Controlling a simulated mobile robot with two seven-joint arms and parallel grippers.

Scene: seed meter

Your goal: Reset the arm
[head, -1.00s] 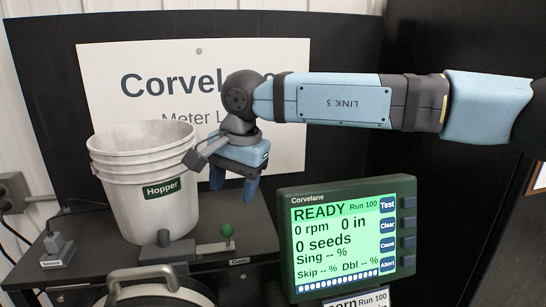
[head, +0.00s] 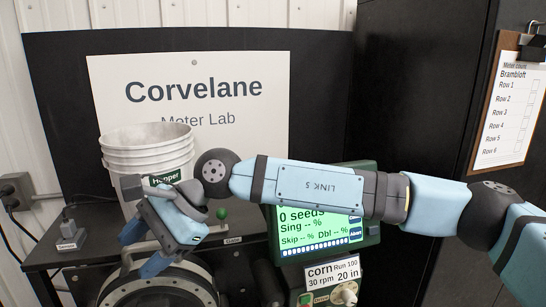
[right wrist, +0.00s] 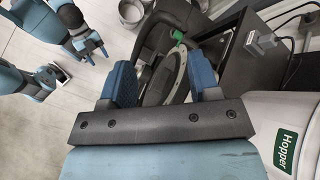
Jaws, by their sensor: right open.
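My right gripper (head: 142,250) is open and empty. In the head view its arm crosses from the right edge, and the gripper hangs in front of the white hopper bucket (head: 150,138), above the round seed meter (head: 165,287). In the right wrist view the two blue fingers of my right gripper (right wrist: 162,84) are spread apart with nothing between them. The meter's round rim (right wrist: 178,75) shows beyond them. My left gripper (right wrist: 92,50) appears at the upper left of the right wrist view, too small to judge; it is outside the head view.
The green-screen monitor (head: 300,228) stands right of the meter, partly hidden by my right arm. A Corvelane sign (head: 245,100) is behind the bucket. The green gate knob (head: 222,213) is close to my right gripper. A clipboard (head: 510,105) hangs at the right.

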